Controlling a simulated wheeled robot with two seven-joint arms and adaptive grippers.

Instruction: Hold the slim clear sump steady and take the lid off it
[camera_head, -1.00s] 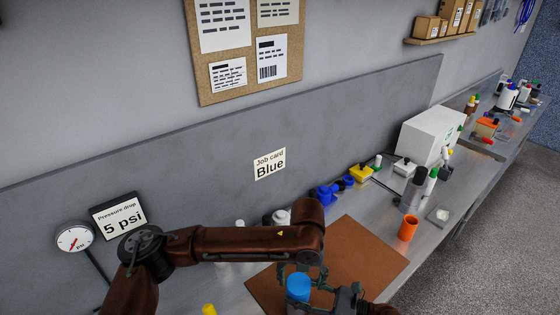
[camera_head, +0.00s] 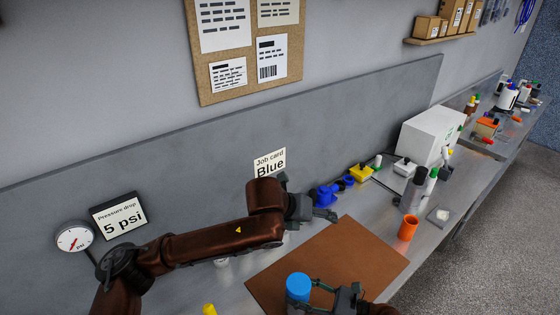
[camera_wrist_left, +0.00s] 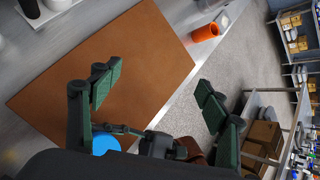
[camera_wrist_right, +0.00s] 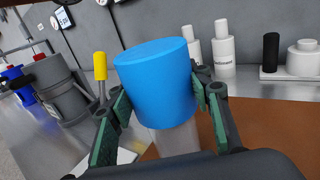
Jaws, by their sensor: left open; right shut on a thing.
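The slim clear sump (camera_wrist_right: 178,142) stands upright under its wide blue lid (camera_wrist_right: 155,82) in the right wrist view. The blue lid (camera_head: 298,287) also shows near the bottom of the head view, over the brown mat's near edge. In the left wrist view, the lid (camera_wrist_left: 105,143) shows small at the bottom, partly hidden by my gripper.
The brown mat (camera_head: 335,255) is otherwise clear. An orange cup (camera_head: 407,228) stands at its right. Blue fittings (camera_head: 335,190), a yellow part (camera_head: 360,173) and a white box (camera_head: 430,135) line the bench behind. A yellow-handled tool (camera_wrist_right: 100,68) stands left of the lid.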

